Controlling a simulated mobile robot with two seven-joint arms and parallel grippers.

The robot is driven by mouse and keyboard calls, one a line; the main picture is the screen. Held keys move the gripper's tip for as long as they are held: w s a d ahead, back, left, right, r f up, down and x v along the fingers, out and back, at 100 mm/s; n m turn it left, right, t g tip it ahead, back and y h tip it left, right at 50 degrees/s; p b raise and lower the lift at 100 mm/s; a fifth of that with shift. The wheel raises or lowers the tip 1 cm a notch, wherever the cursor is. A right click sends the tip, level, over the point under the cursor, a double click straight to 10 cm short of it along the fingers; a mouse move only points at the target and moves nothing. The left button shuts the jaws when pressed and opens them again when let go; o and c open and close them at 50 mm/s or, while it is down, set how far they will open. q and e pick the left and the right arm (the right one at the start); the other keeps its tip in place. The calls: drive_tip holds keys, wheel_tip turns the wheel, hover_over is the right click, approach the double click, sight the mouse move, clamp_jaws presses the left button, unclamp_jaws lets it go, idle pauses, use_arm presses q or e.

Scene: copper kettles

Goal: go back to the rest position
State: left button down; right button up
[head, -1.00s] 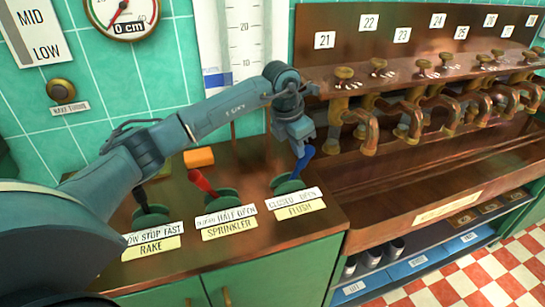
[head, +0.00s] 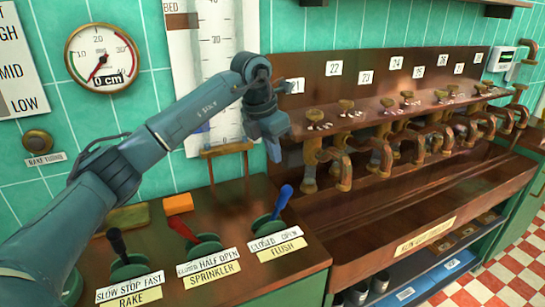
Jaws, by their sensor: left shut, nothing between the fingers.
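My left gripper (head: 274,150) is shut and empty. It hangs in the air above and behind the blue flush lever (head: 283,201), apart from it. The blue lever leans to the right on its round green base, behind a label reading closed and open. The red sprinkler lever (head: 183,229) leans to the left. The black rake lever (head: 117,243) stands to the left of it. My left arm reaches across the view from the lower left. My right gripper is not in view.
An orange block (head: 179,203) lies behind the levers on the brown counter. A row of copper taps (head: 388,150) juts out over a wooden trough to the right of my gripper. A white scale board (head: 221,60) and a round gauge (head: 101,57) are on the tiled wall.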

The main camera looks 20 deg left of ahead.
use_arm(q)
drive_tip(key=s+d+f+n+h, duration=0.2)
drive_tip(key=s+d+f+h, duration=0.15)
drive_tip(key=d+h, duration=0.35)
drive_tip(key=s+d+f+n+h, duration=0.15)
drive_tip(key=s+d+h, duration=0.3)
drive_tip(key=d, duration=0.55)
drive_tip(key=s+d+f+n+h, duration=0.25)
drive_tip(key=s+d+h, duration=0.2)
drive_tip(key=d, duration=0.35)
drive_tip(key=s+a+f+n+t+y, duration=0.1)
drive_tip(key=a+f+n+t+y, duration=0.3)
drive_tip(key=n, duration=0.4)
drive_tip(key=s+a+f+n+t+y+p, duration=0.1)
drive_tip(key=a+f+n+t+y, duration=0.15)
drive_tip(key=n+t, duration=0.4)
drive_tip(key=s+a+f+n+t+y, duration=0.1)
drive_tip(key=a+f+n+t+y, duration=0.3)
drive_tip(key=n, duration=0.6)
drive_tip(key=s+a+f+n+g+y, duration=0.1)
drive_tip(key=s+f+n+g+y, duration=0.1)
drive_tip(key=s+f, duration=0.4)
drive_tip(key=s+a+f+n+g+y, duration=0.1)
drive_tip(key=s+a+f+n+g, duration=0.1)
drive_tip(key=s+f+n+g, duration=0.2)
drive_tip(key=s+f+n, duration=0.2)
drive_tip(key=s+f, duration=0.1)
drive_tip(key=shift+s+a+f+g+y, duration=0.25)
drive_tip(key=shift+a+f+g+y, duration=0.05)
drive_tip(key=shift+f+g+y, duration=0.1)
